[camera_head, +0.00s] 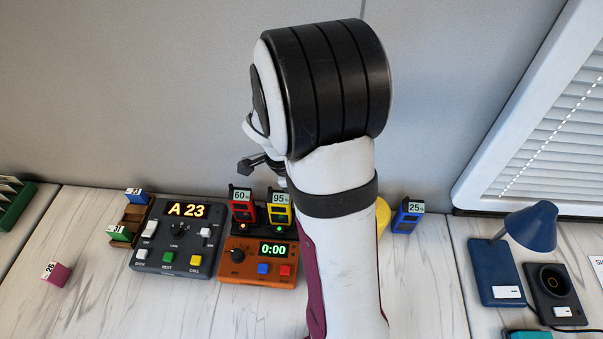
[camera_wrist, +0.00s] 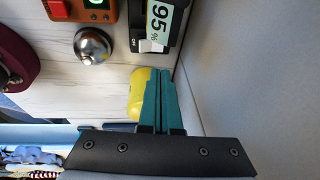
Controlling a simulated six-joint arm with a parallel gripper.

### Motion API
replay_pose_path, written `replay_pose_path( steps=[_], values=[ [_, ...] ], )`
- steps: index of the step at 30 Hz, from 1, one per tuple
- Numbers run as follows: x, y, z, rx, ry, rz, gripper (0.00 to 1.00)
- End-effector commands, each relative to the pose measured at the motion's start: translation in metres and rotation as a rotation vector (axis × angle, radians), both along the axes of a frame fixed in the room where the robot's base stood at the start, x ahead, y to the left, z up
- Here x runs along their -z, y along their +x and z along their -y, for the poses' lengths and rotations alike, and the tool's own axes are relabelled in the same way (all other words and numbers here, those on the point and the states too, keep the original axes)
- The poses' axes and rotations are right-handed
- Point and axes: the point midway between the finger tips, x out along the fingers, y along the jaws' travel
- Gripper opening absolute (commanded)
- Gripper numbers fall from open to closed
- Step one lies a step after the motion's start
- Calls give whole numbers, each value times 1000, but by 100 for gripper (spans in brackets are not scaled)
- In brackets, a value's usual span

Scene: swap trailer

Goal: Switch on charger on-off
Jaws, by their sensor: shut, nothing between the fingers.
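The charger (camera_wrist: 150,40) is a dark unit in the wrist view, partly cut off by the top edge. A white switch (camera_wrist: 151,46) sits on its near end, with small lettering I cannot read surely. A 95% label (camera_wrist: 158,20) shows above it. In the camera_head view a red 60% battery (camera_head: 242,208) and a yellow 95% battery (camera_head: 279,210) stand behind an orange timer box (camera_head: 258,262); my arm hides the area to their right. My gripper (camera_wrist: 162,72) has its teal fingers together, empty, a short way from the charger's switch end.
A bell (camera_wrist: 92,46) and yellow object (camera_wrist: 138,95) are near my fingers. A grey call console (camera_head: 178,240) stands left of the timer; a blue 25% battery (camera_head: 407,216) stands right of my arm. The wall (camera_wrist: 240,60) runs close behind. The table's left front is mostly clear.

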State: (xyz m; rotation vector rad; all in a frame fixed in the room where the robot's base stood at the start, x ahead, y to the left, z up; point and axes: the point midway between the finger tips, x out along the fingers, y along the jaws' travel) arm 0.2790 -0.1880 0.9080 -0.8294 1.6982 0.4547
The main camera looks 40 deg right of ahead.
Motion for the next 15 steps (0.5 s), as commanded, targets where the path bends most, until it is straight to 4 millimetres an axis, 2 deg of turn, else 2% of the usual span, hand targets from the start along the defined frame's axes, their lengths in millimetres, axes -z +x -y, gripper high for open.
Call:
replay_pose_path(
  steps=[3,6,10,15],
  values=[
    [-27,10,-3,-1,-1,4,0],
    [-44,15,-5,-1,-1,3,0],
    [-58,19,-6,-2,-1,2,0],
    [-63,20,-7,-1,1,-1,0]
  ],
)
